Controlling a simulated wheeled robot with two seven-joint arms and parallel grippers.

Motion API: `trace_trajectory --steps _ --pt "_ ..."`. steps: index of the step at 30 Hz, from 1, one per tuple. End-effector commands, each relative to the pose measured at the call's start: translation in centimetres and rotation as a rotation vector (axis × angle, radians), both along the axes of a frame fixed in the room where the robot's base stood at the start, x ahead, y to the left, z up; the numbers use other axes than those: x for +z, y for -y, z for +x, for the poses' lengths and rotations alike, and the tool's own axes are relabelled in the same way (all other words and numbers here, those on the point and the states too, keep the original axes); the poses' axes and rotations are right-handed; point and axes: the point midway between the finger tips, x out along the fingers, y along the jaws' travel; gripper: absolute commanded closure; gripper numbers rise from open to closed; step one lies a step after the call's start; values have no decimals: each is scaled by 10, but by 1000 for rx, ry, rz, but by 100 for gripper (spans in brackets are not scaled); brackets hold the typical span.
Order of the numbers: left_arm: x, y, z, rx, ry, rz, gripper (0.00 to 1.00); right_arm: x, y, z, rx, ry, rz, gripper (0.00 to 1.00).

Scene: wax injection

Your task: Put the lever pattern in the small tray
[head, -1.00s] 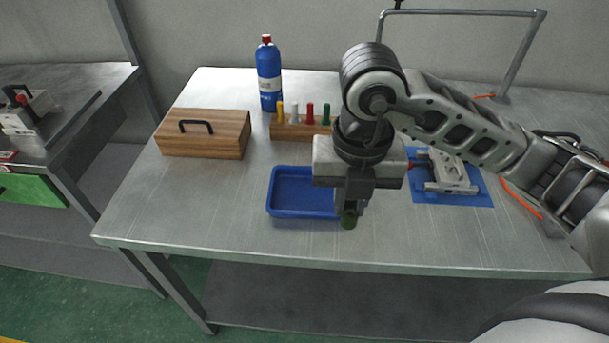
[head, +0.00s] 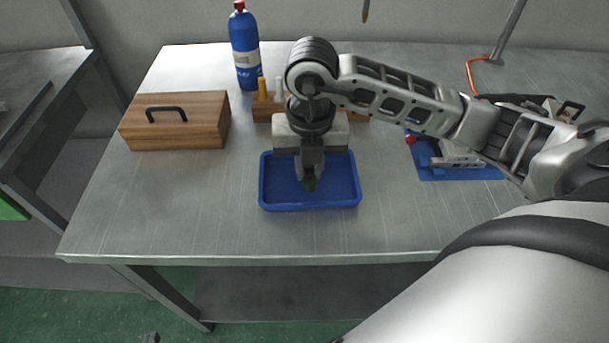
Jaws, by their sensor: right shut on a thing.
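The small tray (head: 265,190) is blue and shallow and lies near the middle of the table. My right gripper (head: 310,178) points down over the tray's middle. It is shut on a small dark green piece, the lever pattern (head: 310,184), mostly hidden between the fingers. The lower end of the pattern shows just below the fingertips. I cannot tell whether it touches the tray floor. Only small dark bits at the bottom edge may belong to my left gripper (head: 150,338); its jaws cannot be made out.
A wooden box (head: 190,135) with a black handle stands left of the tray. A blue bottle (head: 245,55) and a wooden rack (head: 262,110) with coloured-handled tools stand behind. A metal mould on a blue mat (head: 425,165) lies at right. The table's front left is clear.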

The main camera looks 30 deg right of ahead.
Motion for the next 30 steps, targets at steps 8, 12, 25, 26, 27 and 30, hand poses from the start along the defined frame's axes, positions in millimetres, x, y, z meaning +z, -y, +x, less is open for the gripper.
trace_trajectory --steps 8,12,25,26,27,30 --pt "-5 3 1 -11 7 -7 100 -27 0 -1 0 -1 0 100" --pt "-7 3 -2 -12 1 -6 100 -27 0 -1 0 -1 0 100" --pt "-9 3 -2 -13 3 -6 100 -29 0 -1 0 -1 0 61" --pt "-8 3 -2 -13 3 -6 100 -29 0 -1 0 -1 0 61" --pt "-7 3 -2 -13 4 -6 100 -27 0 -1 0 -1 0 61" --pt "-5 3 0 -14 8 -5 100 -21 0 0 0 0 0 61"
